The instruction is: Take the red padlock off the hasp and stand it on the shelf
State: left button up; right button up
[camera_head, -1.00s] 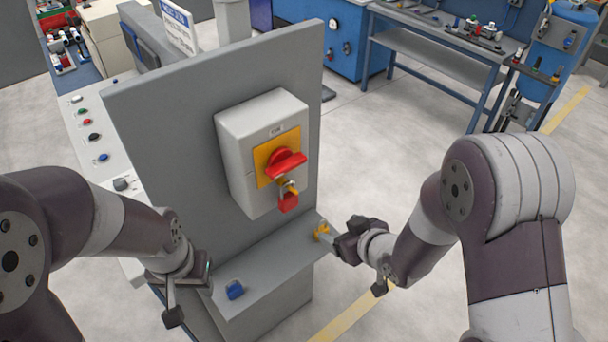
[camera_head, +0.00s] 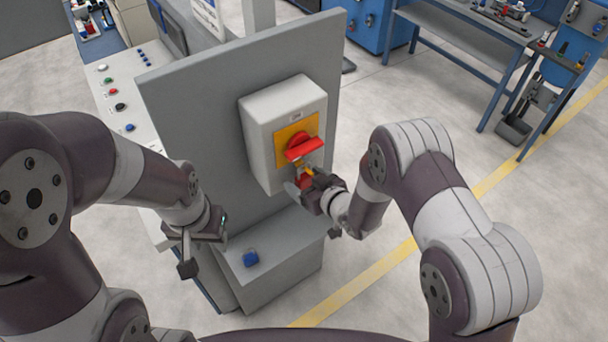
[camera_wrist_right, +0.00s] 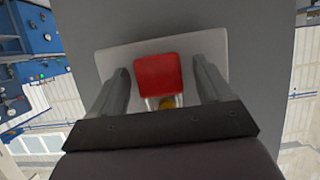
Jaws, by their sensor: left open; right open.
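The red padlock (camera_head: 303,181) hangs from the yellow hasp (camera_head: 305,169) under the red switch handle on the grey box. In the right wrist view, the padlock's red body (camera_wrist_right: 158,72) lies between the two fingers of my right gripper (camera_wrist_right: 162,76), with a gap on both sides. Its metal shackle and a bit of yellow show below it. In the head view my right gripper (camera_head: 306,184) is at the padlock and partly hides it. My left gripper (camera_head: 204,248) is open and empty, left of the grey shelf (camera_head: 283,238).
The switch box (camera_head: 270,120) juts from the upright grey panel (camera_head: 190,110). A button console (camera_head: 112,95) stands to the left.

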jog(key=shift+s, duration=0.1)
jog(key=c, duration=1.1)
jog(key=shift+r, duration=0.25)
jog(key=shift+r+b, duration=0.4)
jog(key=shift+b, duration=0.2)
jog(key=s+d+b, duration=0.4)
jog(key=s+d, duration=0.6)
jog(key=s, duration=0.4)
jog(key=shift+s+d+r, duration=0.15)
jog(key=shift+s+d, duration=0.1)
jog(key=shift+d, duration=0.1)
jog(key=shift+f+b, duration=0.2)
jog(key=shift+b, duration=0.1)
